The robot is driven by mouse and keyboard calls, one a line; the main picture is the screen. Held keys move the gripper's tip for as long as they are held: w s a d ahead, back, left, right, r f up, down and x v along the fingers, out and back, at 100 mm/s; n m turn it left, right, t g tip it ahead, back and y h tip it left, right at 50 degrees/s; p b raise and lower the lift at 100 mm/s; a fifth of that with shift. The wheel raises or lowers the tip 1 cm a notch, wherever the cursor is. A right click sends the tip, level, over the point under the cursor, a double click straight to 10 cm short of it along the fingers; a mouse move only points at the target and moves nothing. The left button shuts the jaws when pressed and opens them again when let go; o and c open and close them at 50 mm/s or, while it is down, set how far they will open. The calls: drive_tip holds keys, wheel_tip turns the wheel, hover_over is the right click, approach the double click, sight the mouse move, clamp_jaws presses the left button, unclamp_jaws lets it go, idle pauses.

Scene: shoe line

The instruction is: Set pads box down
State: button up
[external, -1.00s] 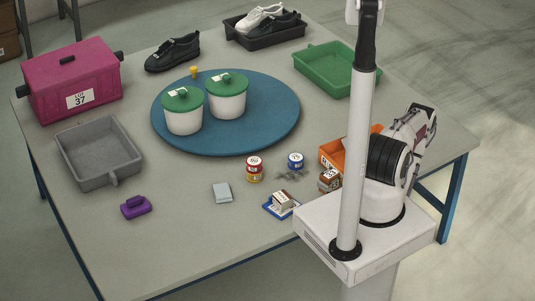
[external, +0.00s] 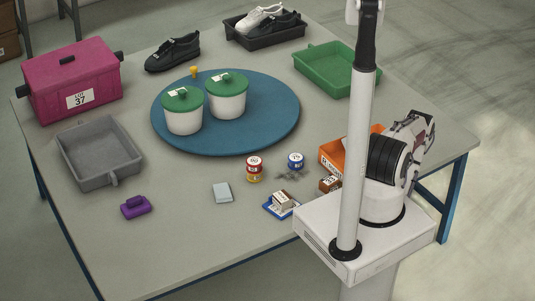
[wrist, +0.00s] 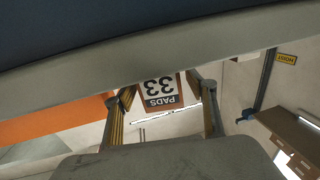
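The pads box (wrist: 160,93), brown with a white label reading PADS 33, sits between the fingertips of my gripper (wrist: 164,85) in the wrist view. Both fingers close against its sides, and the label appears upside down there. In the external view a brown box (external: 330,184), which appears to be the pads box, shows just left of my white column, partly hidden. My gripper is hidden there behind the column. Whether the box touches the table is not clear.
An orange tray (external: 334,154) is right behind the box. A blue tray (external: 270,208) with a small box (external: 282,200) lies to the left. A red-and-yellow tin (external: 254,169) and a blue tin (external: 295,160) stand nearby.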

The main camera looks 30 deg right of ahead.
drive_tip(key=shift+s+d, duration=0.1)
drive_tip(key=shift+s, duration=0.2)
drive_tip(key=shift+s+d, duration=0.15)
drive_tip(key=shift+s, duration=0.55)
drive_tip(key=shift+s+d+f, duration=0.1)
drive_tip(key=shift+s+d, duration=0.05)
drive_tip(key=shift+s, duration=1.25)
drive_tip(key=shift+s+d+f, duration=0.1)
drive_tip(key=shift+s, duration=1.3)
drive_tip(key=shift+o, duration=0.4)
